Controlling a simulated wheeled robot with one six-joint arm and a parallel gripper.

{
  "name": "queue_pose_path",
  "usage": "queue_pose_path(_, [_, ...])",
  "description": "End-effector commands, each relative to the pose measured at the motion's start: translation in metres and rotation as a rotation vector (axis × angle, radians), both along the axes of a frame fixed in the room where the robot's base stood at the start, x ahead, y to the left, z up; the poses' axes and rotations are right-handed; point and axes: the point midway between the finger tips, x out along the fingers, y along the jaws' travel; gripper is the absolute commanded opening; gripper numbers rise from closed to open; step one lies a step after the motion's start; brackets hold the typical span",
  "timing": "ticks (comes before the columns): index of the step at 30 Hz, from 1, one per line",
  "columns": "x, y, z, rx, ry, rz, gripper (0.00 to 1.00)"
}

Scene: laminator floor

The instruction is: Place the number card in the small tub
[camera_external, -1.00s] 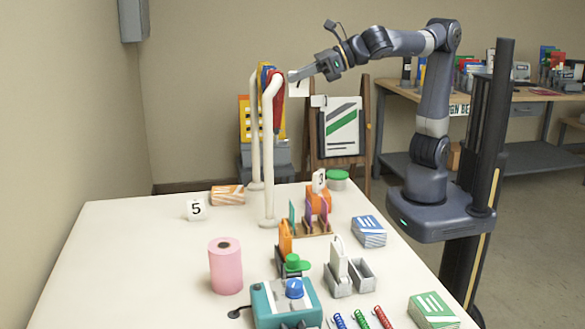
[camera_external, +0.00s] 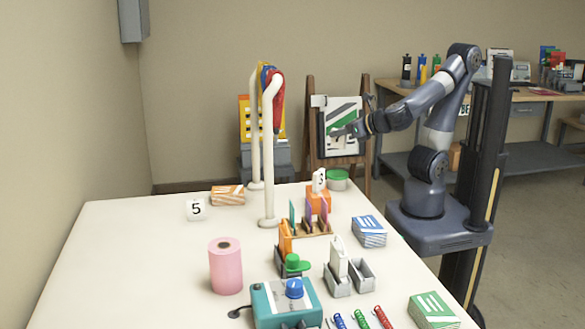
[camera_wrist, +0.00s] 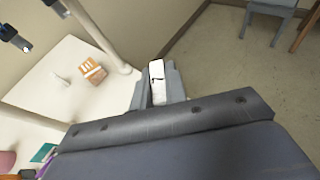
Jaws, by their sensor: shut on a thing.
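My gripper (camera_external: 340,131) is raised over the back right of the table, in front of the easel poster. In the wrist view my gripper (camera_wrist: 157,84) is shut on a white number card (camera_wrist: 156,70) with a dark mark; its digit cannot be read. The card is hard to pick out against the white poster in the external view. A small round tub (camera_external: 337,185) with a green top stands at the table's back right corner, below my gripper and apart from it. Other number cards show a 5 (camera_external: 196,208) on the table and a 3 (camera_external: 319,178) by an orange block.
A white pipe stand (camera_external: 268,160) rises left of my gripper. Orange-striped (camera_external: 228,195) and blue-striped (camera_external: 369,232) boxes, a pink roll (camera_external: 225,266), a teal machine (camera_external: 285,305) and grey bins (camera_external: 361,274) stand on the table. The left of the table is mostly clear.

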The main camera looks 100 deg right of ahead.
Motion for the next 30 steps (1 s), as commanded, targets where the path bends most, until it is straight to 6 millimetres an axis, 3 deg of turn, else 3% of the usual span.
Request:
queue_pose_path(3, [0.000,0.000,-0.029,-0.004,0.007,0.000,0.00])
queue_pose_path(16, [0.000,0.000,-0.082,-0.002,0.006,0.001,0.00])
queue_pose_path(30, [0.000,0.000,-0.089,0.000,0.001,0.001,0.00])
